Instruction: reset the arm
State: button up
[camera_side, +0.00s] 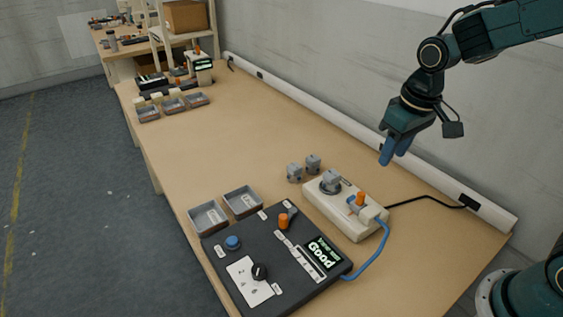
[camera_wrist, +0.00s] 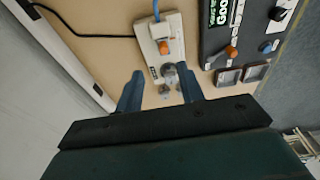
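My gripper (camera_side: 394,150) hangs in the air above the back part of the table, clear of everything on it. In the wrist view my gripper (camera_wrist: 160,92) shows its two blue fingers spread apart with nothing between them; they are open. The box also shows in the wrist view (camera_wrist: 149,47).
A black cable (camera_side: 425,198) runs to the wall. The middle table is clear.

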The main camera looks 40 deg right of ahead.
jog(key=s+r+t, duration=0.2)
jog(key=s+r, duration=0.2)
jog(key=s, duration=0.4)
jog(key=s+r+t, duration=0.1)
jog(key=s+r, duration=0.3)
jog(key=s, duration=0.4)
jog(key=shift+d+r+t, duration=0.25)
jog(key=shift+d+t, duration=0.05)
jog(key=shift+t, duration=0.1)
